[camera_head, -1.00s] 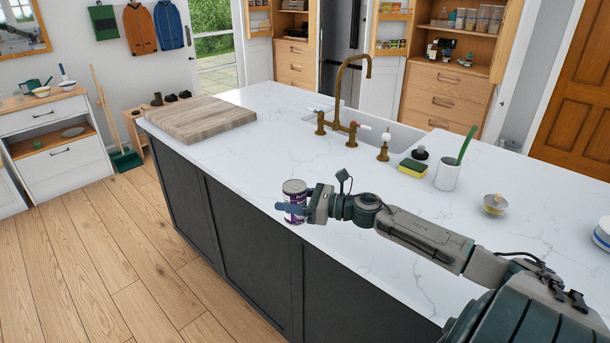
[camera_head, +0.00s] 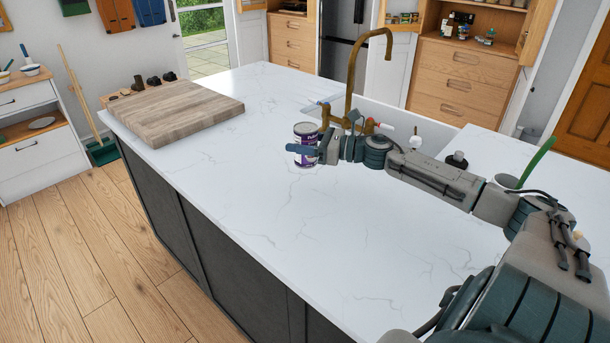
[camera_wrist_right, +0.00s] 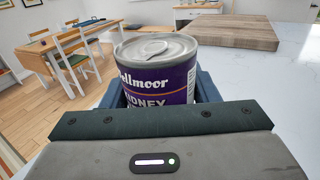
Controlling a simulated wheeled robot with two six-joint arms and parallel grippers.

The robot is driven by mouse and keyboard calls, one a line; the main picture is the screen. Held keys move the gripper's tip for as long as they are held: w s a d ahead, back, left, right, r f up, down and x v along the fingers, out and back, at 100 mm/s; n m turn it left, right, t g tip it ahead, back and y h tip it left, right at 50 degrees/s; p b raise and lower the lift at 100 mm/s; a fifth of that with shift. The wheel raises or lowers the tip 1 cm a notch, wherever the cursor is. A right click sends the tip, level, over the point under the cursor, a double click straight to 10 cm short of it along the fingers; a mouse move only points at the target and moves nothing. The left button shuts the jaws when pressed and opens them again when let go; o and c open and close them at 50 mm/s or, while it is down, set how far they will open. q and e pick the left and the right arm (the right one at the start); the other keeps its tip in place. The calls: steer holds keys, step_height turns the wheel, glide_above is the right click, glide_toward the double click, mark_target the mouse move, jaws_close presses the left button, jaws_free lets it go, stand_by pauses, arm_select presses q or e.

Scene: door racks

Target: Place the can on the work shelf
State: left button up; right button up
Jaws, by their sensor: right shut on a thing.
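The can (camera_head: 306,133) has a purple label and a silver pull-tab lid. My right gripper (camera_head: 304,149) is shut on it, and it is upright over the white island counter in the head view. The head view does not clearly show whether its base touches the counter. In the right wrist view the can (camera_wrist_right: 158,78) stands between the fingers, its label partly reading "Kidney"; its lower part is hidden by the gripper (camera_wrist_right: 160,100). My left gripper is not in view. I cannot tell which surface is the work shelf.
A wooden chopping board (camera_head: 178,112) lies on the island's far left. A brass tap (camera_head: 354,85) and sink stand just behind the can. The counter (camera_head: 265,215) in front of it is clear. An open wooden cupboard (camera_head: 465,75) stands at the back right.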

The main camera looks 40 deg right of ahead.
mark_target(301, 158)
steer(key=shift+f, duration=0.15)
steer(key=f, duration=0.1)
steer(key=f+p, duration=0.1)
steer(key=s+a+f, duration=0.1)
steer(key=shift+f, duration=0.3)
step_height(301, 158, down, 4)
steer(key=shift+f+p, duration=0.1)
steer(key=shift+p, duration=0.55)
steer(key=shift+f, duration=0.2)
steer(key=shift+w+d+f, duration=0.1)
steer(key=shift+f, duration=0.15)
steer(key=o, duration=1.2)
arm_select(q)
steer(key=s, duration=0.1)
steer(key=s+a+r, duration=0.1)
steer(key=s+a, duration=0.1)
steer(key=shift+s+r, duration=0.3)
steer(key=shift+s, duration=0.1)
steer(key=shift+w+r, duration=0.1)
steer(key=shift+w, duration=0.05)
